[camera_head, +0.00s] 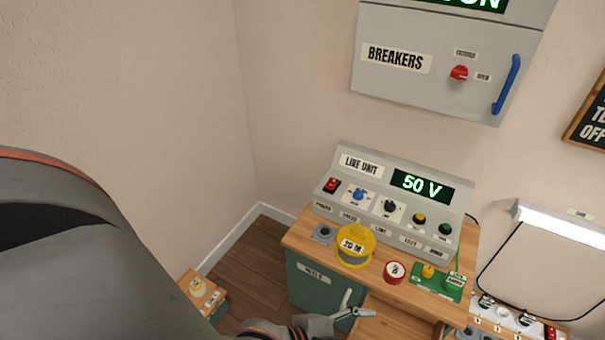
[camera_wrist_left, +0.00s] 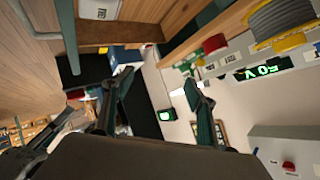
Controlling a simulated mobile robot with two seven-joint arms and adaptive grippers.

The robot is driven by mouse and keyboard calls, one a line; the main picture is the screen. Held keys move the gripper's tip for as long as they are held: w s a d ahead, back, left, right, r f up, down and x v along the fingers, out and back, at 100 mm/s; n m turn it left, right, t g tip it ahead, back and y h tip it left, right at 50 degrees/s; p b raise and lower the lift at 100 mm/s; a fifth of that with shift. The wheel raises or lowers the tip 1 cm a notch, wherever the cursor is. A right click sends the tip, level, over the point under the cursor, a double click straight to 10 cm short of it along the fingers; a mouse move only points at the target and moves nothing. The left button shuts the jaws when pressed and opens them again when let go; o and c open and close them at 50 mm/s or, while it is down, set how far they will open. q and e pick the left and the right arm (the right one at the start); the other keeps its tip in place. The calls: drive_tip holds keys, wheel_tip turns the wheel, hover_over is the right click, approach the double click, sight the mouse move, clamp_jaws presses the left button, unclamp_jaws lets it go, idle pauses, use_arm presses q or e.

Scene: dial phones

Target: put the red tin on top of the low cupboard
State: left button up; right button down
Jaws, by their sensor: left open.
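The red tin (camera_head: 394,272), round with a pale label on its lid, stands on the wooden top of the bench. It appears to be the red thing in the left wrist view (camera_wrist_left: 214,43). A low unit with a wooden top (camera_head: 190,281) stands at the lower left; I cannot tell whether it or the green-fronted cupboard (camera_head: 309,284) is the low cupboard. My left gripper (camera_head: 352,308) is open and empty in front of the bench, left of and below the tin in the picture. Its two fingers are apart in the left wrist view (camera_wrist_left: 160,80). My right gripper is not seen.
A yellow reel (camera_head: 355,245) stands left of the tin, and a green board (camera_head: 437,281) lies to its right. The line unit (camera_head: 395,205) stands behind. A pale yellow round thing (camera_head: 198,287) sits on the low unit. Floor (camera_head: 248,258) shows between.

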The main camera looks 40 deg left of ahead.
use_arm(q)
drive_tip(key=s+a+f+n+y, duration=0.1)
drive_tip(key=s+a+n+y, duration=0.2)
drive_tip(key=s+a+n, duration=0.5)
drive_tip(key=shift+s+a+f+t+y, duration=0.2)
drive_tip(key=shift+a+f+t+y, duration=0.2)
drive_tip(key=shift+a, duration=0.85)
